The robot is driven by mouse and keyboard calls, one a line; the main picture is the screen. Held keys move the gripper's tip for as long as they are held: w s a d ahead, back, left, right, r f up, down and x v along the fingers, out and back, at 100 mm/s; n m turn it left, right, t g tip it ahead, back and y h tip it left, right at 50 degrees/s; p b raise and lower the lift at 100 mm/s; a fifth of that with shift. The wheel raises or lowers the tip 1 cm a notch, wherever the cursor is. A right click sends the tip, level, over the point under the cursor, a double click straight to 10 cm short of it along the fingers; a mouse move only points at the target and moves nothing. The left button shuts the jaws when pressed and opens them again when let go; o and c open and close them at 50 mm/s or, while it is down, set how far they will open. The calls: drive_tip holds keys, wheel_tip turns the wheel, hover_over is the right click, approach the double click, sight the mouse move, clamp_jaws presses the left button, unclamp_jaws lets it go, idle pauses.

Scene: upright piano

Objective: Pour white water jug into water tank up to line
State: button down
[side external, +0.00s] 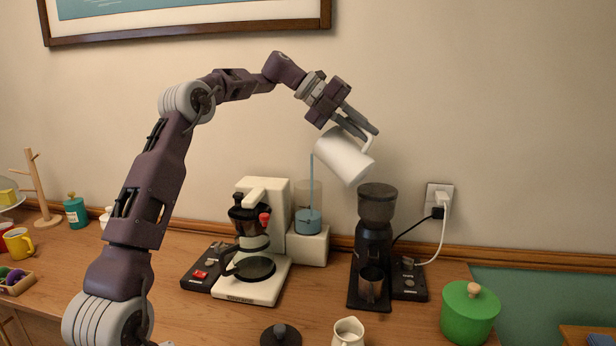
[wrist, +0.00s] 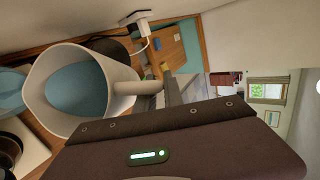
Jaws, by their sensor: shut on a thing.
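The white water jug (side external: 343,157) is tilted in the air, its mouth toward the left. My gripper (side external: 358,127) is shut on its handle. A thin blue stream (side external: 311,180) falls from the jug's lip into the clear water tank (side external: 308,197) on the coffee maker. Blue water (side external: 308,222) stands in the lower part of the tank. The fill line cannot be made out clearly. In the wrist view the jug (wrist: 122,72) shows blue water (wrist: 76,82) inside, and its handle runs to my gripper's finger (wrist: 172,88).
The white coffee maker (side external: 262,190) with a dark pot (side external: 248,220) stands beside the tank. A black grinder (side external: 374,240) stands below and right of the jug. A green pot (side external: 470,312), a small cream pitcher (side external: 348,332) and a wall outlet (side external: 438,200) are nearby.

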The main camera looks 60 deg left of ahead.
sight(350, 143)
drive_tip(key=shift+s+a+r+m+h+b, duration=0.1)
drive_tip(key=shift+a+r+m+h+b, duration=0.1)
drive_tip(key=shift+m+b, duration=0.75)
drive_tip(key=shift+s+a+r+m+h+b, duration=0.1)
drive_tip(key=shift+r+m+h+b, duration=0.1)
drive_tip(key=shift+m+b, duration=0.75)
drive_tip(key=shift+s+a+r+t+h, duration=0.5)
drive_tip(key=shift+r+t+h, duration=0.1)
drive_tip(key=shift+r+h, duration=0.1)
idle(0.8)
drive_tip(key=shift+s+a+r+n+h, duration=0.2)
drive_tip(key=shift+a+r+n+h, duration=0.1)
drive_tip(key=shift+a+r+n, duration=0.15)
idle(0.9)
